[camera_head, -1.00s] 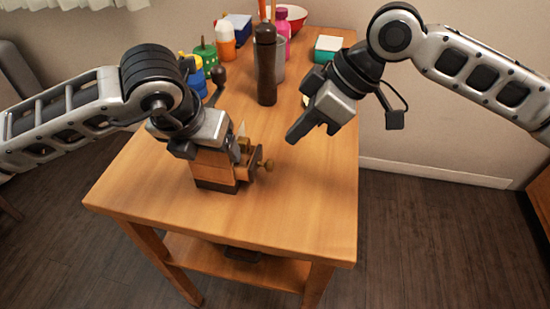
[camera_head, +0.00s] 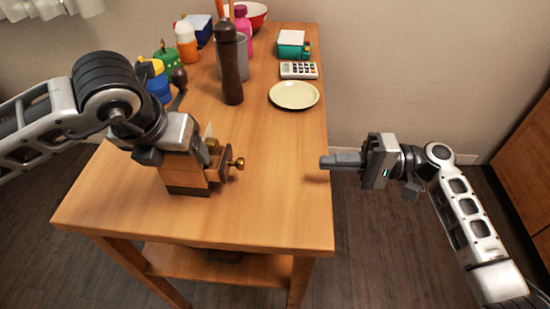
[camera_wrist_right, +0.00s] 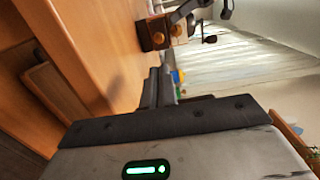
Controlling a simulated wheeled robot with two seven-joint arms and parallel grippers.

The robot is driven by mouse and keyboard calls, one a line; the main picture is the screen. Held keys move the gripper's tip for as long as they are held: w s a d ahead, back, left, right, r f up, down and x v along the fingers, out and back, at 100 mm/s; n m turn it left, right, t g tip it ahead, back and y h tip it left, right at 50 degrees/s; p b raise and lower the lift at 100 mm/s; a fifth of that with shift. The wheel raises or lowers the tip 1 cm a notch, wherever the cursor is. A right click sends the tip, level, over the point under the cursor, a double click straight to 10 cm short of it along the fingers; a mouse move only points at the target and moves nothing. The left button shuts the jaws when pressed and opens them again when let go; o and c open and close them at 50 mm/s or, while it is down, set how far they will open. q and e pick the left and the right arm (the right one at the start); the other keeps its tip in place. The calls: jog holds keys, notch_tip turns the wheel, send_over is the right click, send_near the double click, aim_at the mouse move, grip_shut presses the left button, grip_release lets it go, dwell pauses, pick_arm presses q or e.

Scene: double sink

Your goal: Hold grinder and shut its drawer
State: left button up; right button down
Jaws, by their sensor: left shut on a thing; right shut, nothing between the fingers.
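The wooden grinder (camera_head: 188,177) stands on the table at the left, its top partly hidden by my gripper. Its drawer (camera_head: 219,166) sticks out of the right side, with a brass knob (camera_head: 237,163) facing right. My left gripper (camera_head: 186,152) is shut on the grinder's upper body. My right gripper (camera_head: 323,162) is shut and empty, at the table's right edge, its fingers pointing left toward the knob with a wide gap between. In the right wrist view the grinder (camera_wrist_right: 151,36) shows beyond the shut fingers of that gripper (camera_wrist_right: 161,72).
A cream plate (camera_head: 294,95), a calculator (camera_head: 299,70) and a teal box (camera_head: 293,43) lie at the back right. A dark tall mill (camera_head: 229,65), a grey cup (camera_head: 240,60) and several bottles stand behind the grinder. The tabletop between knob and right gripper is clear.

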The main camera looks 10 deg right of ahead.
aim_at(244, 162)
jog(key=w+a, duration=0.1)
jog(key=a, duration=0.8)
jog(key=w+a, duration=0.1)
jog(key=a, duration=0.3)
jog(key=shift+w+a+f, duration=0.25)
jog(key=shift+w+f, duration=0.05)
jog(key=shift+w, duration=0.05)
jog(key=shift+w+a, duration=0.25)
jog(key=shift+a, duration=0.7)
jog(key=shift+w+a, duration=0.25)
jog(key=shift+a, duration=0.7)
pick_arm(q)
jog(key=shift+d, duration=0.1)
pick_arm(e)
jog(key=shift+r, duration=0.1)
pick_arm(q)
jog(key=shift+s, duration=0.1)
pick_arm(e)
jog(key=shift+s+d, duration=0.1)
jog(key=shift+d, duration=0.2)
jog(key=d, duration=0.4)
jog(key=s+d, duration=0.1)
jog(key=d, duration=0.4)
jog(key=s+d, duration=0.1)
jog(key=d, duration=0.3)
jog(key=shift+s+d+r, duration=0.15)
jog(key=shift+s+d, duration=0.05)
jog(key=shift+d, duration=0.05)
